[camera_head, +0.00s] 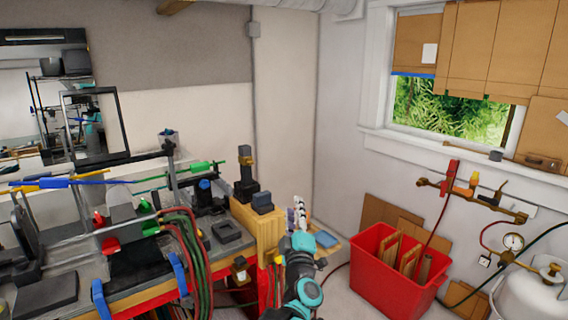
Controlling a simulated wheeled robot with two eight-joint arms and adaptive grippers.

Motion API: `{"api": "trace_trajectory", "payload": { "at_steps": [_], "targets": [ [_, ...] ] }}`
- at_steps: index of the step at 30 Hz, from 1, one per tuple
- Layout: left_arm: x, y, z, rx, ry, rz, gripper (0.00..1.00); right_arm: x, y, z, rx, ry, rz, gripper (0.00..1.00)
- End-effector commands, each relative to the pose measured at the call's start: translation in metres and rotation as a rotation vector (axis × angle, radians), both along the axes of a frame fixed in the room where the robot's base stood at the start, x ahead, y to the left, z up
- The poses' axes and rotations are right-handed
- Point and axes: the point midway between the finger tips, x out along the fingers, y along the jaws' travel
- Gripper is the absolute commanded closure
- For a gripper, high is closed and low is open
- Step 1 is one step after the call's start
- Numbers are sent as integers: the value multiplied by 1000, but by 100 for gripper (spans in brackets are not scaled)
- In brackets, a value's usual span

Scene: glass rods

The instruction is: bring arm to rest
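One of my arms, grey with teal joints, reaches up from the bottom middle of the head view. I take it as my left arm. My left gripper (299,214) is small and pale at its far end, beside the right end of the workbench. Its fingers are too small to tell whether they are open or shut, and I see nothing clearly held. My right gripper is not in view. A blue rod-like piece (61,183) and a green one (201,168) lie across the equipment on the bench at the left.
The cluttered workbench (135,291) fills the left, with red and green hoses (190,258) hanging in front. A red bin (383,291) with cardboard pieces stands on the floor at right. A white tank (535,297) and gauge (513,241) are at far right. Floor shows between arm and bin.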

Motion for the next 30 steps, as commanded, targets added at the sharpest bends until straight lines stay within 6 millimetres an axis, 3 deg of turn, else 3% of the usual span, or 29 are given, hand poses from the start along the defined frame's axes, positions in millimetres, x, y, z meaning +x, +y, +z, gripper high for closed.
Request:
{"api": "trace_trajectory", "payload": {
  "at_steps": [1,4,8,11,15,21,25,30],
  "targets": [
    [-13,10,11,84,18,-48,67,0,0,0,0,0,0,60],
    [-42,19,15,265,84,-150,67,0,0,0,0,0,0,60],
    [-91,40,-12,498,222,-259,67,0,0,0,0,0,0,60],
    [-137,66,-51,666,368,-323,67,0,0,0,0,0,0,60],
    [-211,114,-120,866,617,-383,67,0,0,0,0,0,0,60],
    [-302,176,-198,1024,932,-415,67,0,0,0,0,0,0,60],
    [-338,200,-224,1068,1059,-420,67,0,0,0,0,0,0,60],
    [-353,209,-234,1083,1111,-420,67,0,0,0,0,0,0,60]
  ]
}}
